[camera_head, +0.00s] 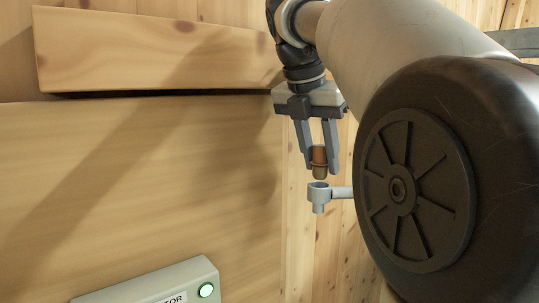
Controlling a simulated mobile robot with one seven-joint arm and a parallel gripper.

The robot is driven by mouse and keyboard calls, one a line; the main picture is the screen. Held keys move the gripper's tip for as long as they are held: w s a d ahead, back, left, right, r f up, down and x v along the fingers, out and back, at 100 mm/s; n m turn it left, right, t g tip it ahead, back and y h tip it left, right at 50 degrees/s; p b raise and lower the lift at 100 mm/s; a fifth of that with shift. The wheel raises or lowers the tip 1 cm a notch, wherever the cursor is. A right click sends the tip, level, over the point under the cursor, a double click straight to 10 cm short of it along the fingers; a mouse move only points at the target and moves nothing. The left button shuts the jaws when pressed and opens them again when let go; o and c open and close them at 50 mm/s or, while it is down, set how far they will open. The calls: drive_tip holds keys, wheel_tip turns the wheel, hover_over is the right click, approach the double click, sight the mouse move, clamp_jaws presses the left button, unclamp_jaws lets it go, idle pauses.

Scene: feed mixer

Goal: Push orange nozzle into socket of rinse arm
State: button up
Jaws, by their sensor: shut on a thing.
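An orange-brown nozzle (319,164), small and cylindrical, is between the fingertips of my gripper (320,158). My gripper points down and is shut on the nozzle. The nozzle is about upright, and its lower end is just above the socket (319,190). The socket is a light grey ring with a short stub below it, at the left end of the rinse arm (342,192). I cannot tell whether the nozzle's lower end touches the socket's rim. The rinse arm's right part is hidden behind the black wheel-like part.
A large black wheel-like part (440,190) with a spoked hub fills the right side, close to the socket. Wooden boards (130,180) cover the left. The space left of the socket looks open.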

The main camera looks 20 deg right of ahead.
drive_tip(key=shift+f+b, duration=0.6)
drive_tip(key=shift+f, duration=0.4)
drive_tip(key=o, duration=1.2)
